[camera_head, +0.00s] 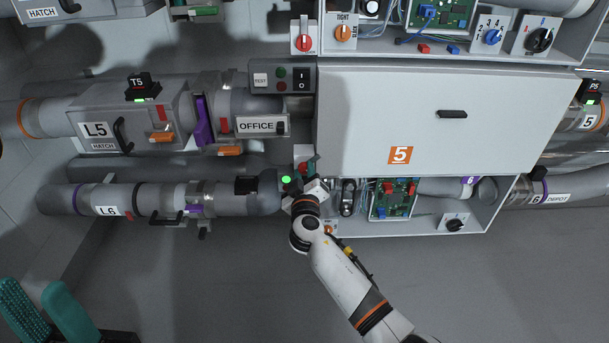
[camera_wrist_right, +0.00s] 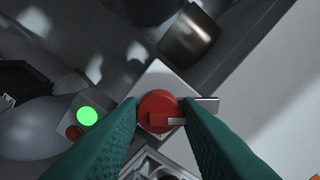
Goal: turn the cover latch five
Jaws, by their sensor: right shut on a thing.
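The cover latch five is a round red knob with a pale grey bar, on a light square plate. It shows in the right wrist view (camera_wrist_right: 157,111), between the green fingers of my right gripper (camera_wrist_right: 166,108). The fingers are shut on it. In the head view my right gripper (camera_head: 305,176) is at the left edge of the box of cover five and mostly hides the latch. The white cover five (camera_head: 385,105) has an orange 5 label and a black handle. My left gripper (camera_head: 36,287) is empty and open at the lower left, away from the pipes.
A green-lit sensor (camera_head: 286,181) sits just left of the latch, on pipe L6 (camera_head: 107,199). Below the cover, the box shows a circuit board (camera_head: 394,199) and a black knob (camera_head: 455,225). A similar red latch (camera_head: 304,43) is above. The floor below is clear.

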